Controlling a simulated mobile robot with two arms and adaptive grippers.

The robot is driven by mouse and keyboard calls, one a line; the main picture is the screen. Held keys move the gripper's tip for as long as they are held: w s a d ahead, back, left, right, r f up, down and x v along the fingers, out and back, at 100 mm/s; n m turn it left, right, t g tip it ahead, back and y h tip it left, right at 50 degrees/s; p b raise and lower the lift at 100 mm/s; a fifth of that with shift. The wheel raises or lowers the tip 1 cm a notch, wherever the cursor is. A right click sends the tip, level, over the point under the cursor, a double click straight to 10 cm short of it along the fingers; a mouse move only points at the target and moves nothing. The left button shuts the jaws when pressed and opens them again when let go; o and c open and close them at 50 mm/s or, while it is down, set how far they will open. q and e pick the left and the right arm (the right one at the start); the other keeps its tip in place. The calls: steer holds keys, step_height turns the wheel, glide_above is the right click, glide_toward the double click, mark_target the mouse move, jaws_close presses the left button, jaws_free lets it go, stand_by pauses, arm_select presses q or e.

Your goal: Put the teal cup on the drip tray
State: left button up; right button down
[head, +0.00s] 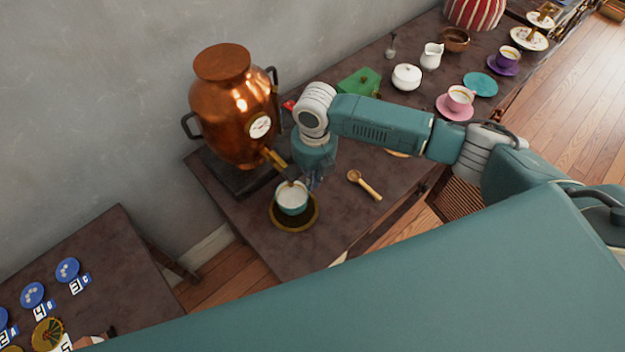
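The teal cup (292,208) is upright with a pale inside, over the middle of the round dark drip tray (294,226) with a gold rim. It looks to be standing on the tray, though its base is hard to see. The copper urn's spout (275,159) is just behind and above the cup. My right gripper (312,184) points down at the cup's back right edge. Its fingers are small and dark, so I cannot tell whether they touch the cup or how far apart they are. My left gripper is not in view.
The copper urn (222,110) stands behind the tray. A wooden spoon (364,185) lies to the right. A green box (358,84), white sugar bowl (407,77), pink cup (459,98) and teal saucer (480,84) are farther along. The table's front edge is close to the tray.

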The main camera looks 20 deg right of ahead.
steer(key=shift+f, duration=0.8)
steer(key=shift+f, duration=0.2)
steer(key=c, duration=1.9)
jaws_free()
steer(key=shift+c, duration=0.2)
step_height(320, 180, up, 12)
steer(key=b, duration=0.2)
steer(key=shift+d+r, duration=0.15)
